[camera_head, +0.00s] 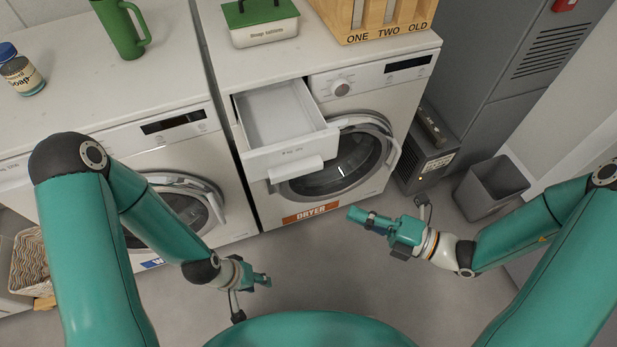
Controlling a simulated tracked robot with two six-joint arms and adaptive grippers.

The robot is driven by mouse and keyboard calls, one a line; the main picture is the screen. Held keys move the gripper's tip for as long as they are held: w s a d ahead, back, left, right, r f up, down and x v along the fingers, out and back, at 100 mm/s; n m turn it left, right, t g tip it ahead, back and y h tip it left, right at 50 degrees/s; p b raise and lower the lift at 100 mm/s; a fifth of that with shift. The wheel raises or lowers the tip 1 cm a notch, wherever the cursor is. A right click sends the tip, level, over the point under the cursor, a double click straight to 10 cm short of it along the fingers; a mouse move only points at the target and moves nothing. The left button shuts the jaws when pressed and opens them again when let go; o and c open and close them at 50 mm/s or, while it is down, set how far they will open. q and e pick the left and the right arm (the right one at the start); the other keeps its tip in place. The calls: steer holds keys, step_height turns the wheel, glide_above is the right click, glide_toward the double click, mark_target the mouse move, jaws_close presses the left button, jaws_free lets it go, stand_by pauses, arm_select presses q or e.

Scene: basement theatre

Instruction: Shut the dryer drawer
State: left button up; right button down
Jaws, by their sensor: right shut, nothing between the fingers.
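The dryer (412,92) is a white front-loading machine with an orange DRYER label. Its drawer (290,150) sticks out at the upper left of its front. The drawer is open, looks empty inside, and has a white handle (296,170) on its front. My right gripper (352,213) is shut and empty, in front of the dryer, right of and below the drawer handle. My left gripper (266,280) is low, below the drawer and in front of the dryer's left side. Neither gripper appears to touch the drawer. Whether the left fingers are apart is unclear.
A second white machine (185,133) stands left of the dryer. A green-lidded box (262,22) and a wooden sorter (385,25) stand on the dryer. A grey bin (490,188) and a dark box (425,150) stand at right. The floor ahead is clear.

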glide_toward(295, 176)
steer(key=s+a, duration=0.1)
steer(key=a, duration=0.4)
steer(key=shift+w+a, duration=0.2)
steer(key=shift+w, duration=0.4)
steer(key=shift+w+a, duration=0.15)
steer(key=shift+w, duration=0.4)
steer(key=shift+w+a, duration=0.2)
steer(key=shift+w, duration=0.4)
steer(key=shift+w, duration=0.15)
